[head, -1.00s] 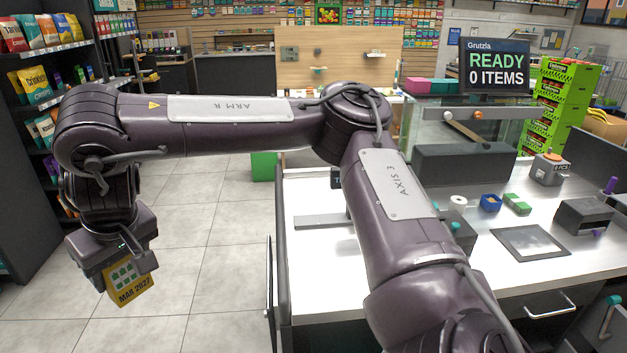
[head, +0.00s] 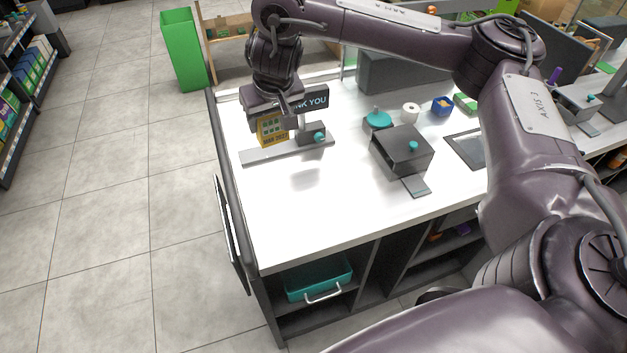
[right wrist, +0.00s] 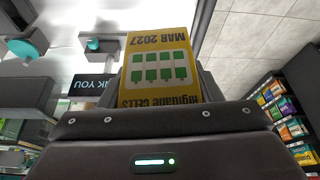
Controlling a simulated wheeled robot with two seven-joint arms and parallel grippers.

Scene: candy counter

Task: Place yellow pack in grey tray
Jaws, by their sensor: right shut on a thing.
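The yellow pack (head: 270,131) has green-and-white print and reads "MAR 2027". My right gripper (head: 280,106) is shut on it and holds it upright over the counter's far left part, near a grey strip-like base (head: 262,153). I cannot tell the gap below the pack. In the right wrist view the pack (right wrist: 158,70) stands up from the jaws and hides the fingertips. A flat grey tray-like panel with a dark rim (head: 467,148) lies farther right on the counter, partly behind my arm. My left gripper is out of view.
The white counter (head: 300,205) has a clear front left area. A "THANK YOU" display (head: 311,100) is close beside the pack. A dark grey box (head: 402,150), a white roll (head: 410,112) and a blue box (head: 442,106) stand to the right. A teal bin (head: 318,278) sits on the shelf below.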

